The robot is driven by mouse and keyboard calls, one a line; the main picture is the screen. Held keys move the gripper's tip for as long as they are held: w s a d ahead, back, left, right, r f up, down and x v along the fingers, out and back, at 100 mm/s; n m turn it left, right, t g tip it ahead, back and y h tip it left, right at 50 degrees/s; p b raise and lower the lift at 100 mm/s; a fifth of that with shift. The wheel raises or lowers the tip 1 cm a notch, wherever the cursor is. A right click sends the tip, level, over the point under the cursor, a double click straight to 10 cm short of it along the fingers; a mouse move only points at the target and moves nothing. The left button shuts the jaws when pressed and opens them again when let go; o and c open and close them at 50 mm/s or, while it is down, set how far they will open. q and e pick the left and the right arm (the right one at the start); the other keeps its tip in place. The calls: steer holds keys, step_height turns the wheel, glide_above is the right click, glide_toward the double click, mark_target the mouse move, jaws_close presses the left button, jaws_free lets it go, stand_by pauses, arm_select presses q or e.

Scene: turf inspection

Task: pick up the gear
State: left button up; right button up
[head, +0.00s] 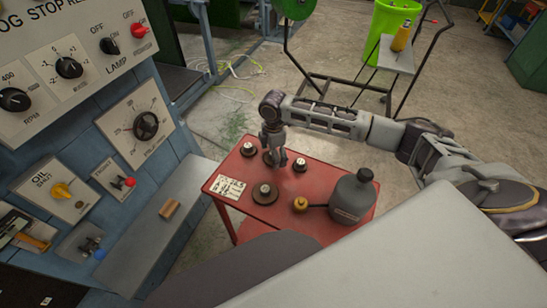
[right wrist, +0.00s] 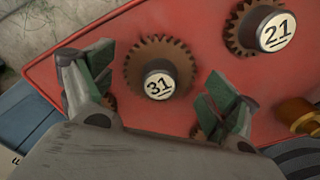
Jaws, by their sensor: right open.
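In the head view one gear (head: 264,193) is nearest the front, one (head: 248,149) is at the left back, and one (head: 299,165) is to the right. Another is partly hidden behind my right gripper (head: 275,158). In the right wrist view, the gear marked 31 (right wrist: 160,75) shows between my open fingers, which hold nothing. The gear marked 21 (right wrist: 265,30) is at the upper right. I cannot tell the exact height of the fingers above the table. My left gripper is not in view.
A blue control panel (head: 85,160) stands close on the left. A cart and a green bin (head: 390,40) are behind.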

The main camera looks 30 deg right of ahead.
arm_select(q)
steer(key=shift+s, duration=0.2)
arm_select(e)
steer(key=shift+c, duration=0.2)
steer(key=shift+c, duration=1.1)
steer(key=c, duration=1)
steer(key=shift+o, duration=0.2)
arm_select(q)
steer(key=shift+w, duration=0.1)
arm_select(e)
steer(key=shift+r, duration=0.2)
steer(key=shift+r, duration=0.55)
step_height(320, 180, up, 8)
steer(key=shift+f, duration=0.15)
steer(key=shift+r, duration=0.45)
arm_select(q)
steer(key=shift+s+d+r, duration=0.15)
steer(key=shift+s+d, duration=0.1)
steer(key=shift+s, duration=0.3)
